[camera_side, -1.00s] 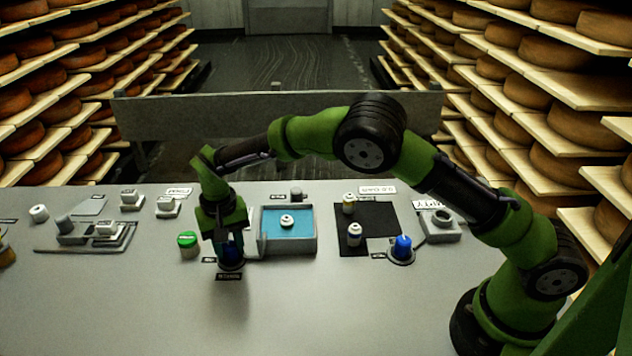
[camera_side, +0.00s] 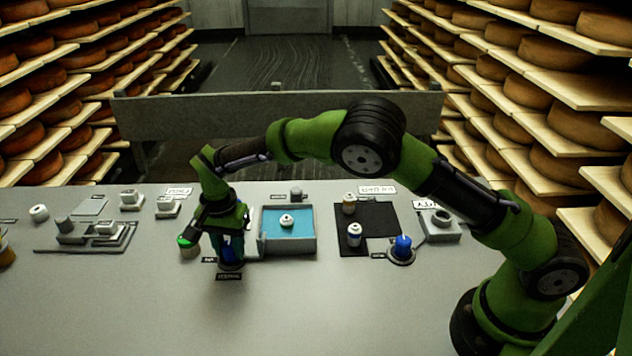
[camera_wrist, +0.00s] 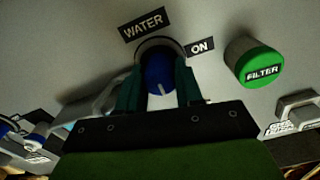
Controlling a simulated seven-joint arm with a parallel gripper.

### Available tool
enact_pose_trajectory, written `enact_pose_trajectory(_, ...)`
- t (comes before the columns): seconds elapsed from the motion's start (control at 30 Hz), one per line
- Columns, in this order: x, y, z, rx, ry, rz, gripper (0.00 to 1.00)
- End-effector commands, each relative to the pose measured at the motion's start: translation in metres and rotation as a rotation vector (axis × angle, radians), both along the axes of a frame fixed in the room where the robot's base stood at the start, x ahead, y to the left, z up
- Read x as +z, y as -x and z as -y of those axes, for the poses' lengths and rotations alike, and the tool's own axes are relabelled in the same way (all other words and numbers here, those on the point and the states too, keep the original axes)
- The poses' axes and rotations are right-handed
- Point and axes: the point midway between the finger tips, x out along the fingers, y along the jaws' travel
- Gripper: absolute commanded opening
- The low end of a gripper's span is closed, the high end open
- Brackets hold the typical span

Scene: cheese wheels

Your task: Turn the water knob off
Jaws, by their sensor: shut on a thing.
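The blue water knob (camera_wrist: 157,72) sits in a round dark base, with a WATER label (camera_wrist: 143,25) and an ON label (camera_wrist: 201,48) beside it in the wrist view. A pale mark shows on the knob's face. My gripper (camera_wrist: 160,88) is shut on the knob, with one green finger on each side of it. In the side view my gripper (camera_side: 230,248) points down over the knob, and the knob is mostly hidden there between the fingers.
A green FILTER button (camera_wrist: 262,65) stands close beside the knob. To its right in the side view is a tray with blue inside (camera_side: 290,250). A second blue knob (camera_side: 403,245) stands farther right. The table front (camera_side: 300,310) is clear.

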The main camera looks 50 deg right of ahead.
Motion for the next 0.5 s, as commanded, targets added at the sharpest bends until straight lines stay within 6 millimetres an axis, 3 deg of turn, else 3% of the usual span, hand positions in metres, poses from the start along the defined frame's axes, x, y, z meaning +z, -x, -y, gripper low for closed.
enact_pose_trajectory(0.43, 0.0019, -0.0003, 0.0001, -0.01, -0.001, 0.001, 0.05)
enact_pose_trajectory(0.47, 0.0019, -0.0003, 0.0001, -0.01, -0.001, 0.001, 0.4)
enact_pose_trajectory(0.5, 0.0017, -0.0003, 0.0001, -0.01, 0.0, 0.001, 0.46)
